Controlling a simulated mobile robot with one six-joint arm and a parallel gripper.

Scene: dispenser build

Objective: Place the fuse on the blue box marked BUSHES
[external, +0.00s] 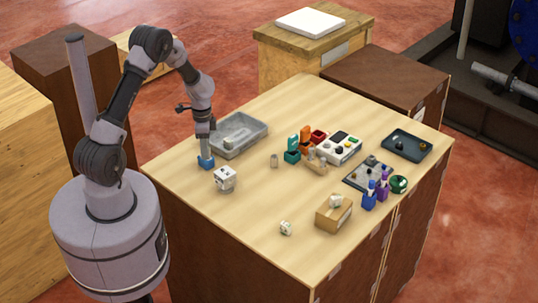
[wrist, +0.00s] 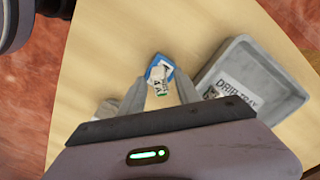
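The blue box (external: 206,163) stands on the near left part of the table, directly below my gripper (external: 204,149). It also shows in the wrist view (wrist: 153,71), beyond the fingertips of my gripper (wrist: 161,80). A small pale piece with dark lettering, which looks like the fuse (wrist: 159,79), lies over the blue box in the wrist view, between the fingertips. I cannot tell whether the fingers touch it, or whether it rests on the box. In the external view the fuse is not distinguishable. The box's marking is not readable.
A grey drip tray (external: 252,122) stands close by on the right, with a small item inside. A white cube-like object (external: 225,178) stands in front. Small coloured containers, a white panel (external: 340,148) and a cardboard box (external: 325,218) are farther right. The table's front left is clear.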

